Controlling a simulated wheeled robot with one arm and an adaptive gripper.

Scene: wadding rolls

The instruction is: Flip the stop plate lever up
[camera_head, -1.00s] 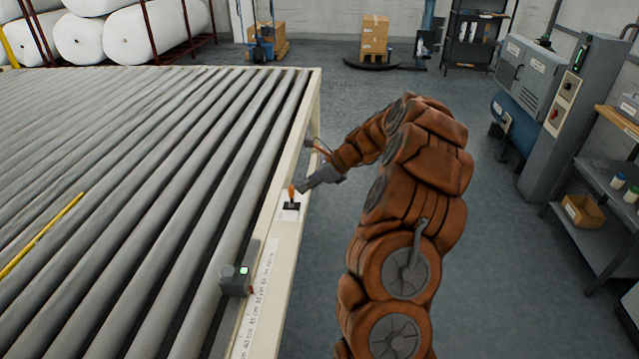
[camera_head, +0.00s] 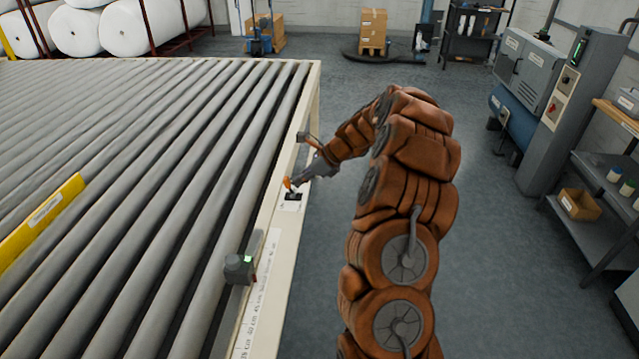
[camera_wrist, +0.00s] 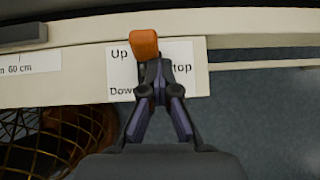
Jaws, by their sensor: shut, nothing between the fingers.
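The stop plate lever has an orange knob (camera_head: 287,183) and sits on a small labelled base (camera_head: 292,198) on the conveyor's cream side rail. In the wrist view the knob (camera_wrist: 144,43) lies by the word "Up" on the white label (camera_wrist: 190,55), with "Down" below. My gripper (camera_head: 297,182) is at the lever from the right side. In the wrist view my gripper (camera_wrist: 158,72) is shut, its fingertips just below the knob, seemingly touching; the lever's stem is hidden. The yellow stop plate (camera_head: 40,222) stands raised between the rollers at left, showing a broad labelled face.
A small grey box with a green light (camera_head: 238,268) sits on the rail nearer me. The rail (camera_head: 270,290) carries a centimetre scale. A grey shelf with a cardboard bin (camera_head: 579,204) and a control cabinet (camera_head: 570,90) stand at right. The floor between is clear.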

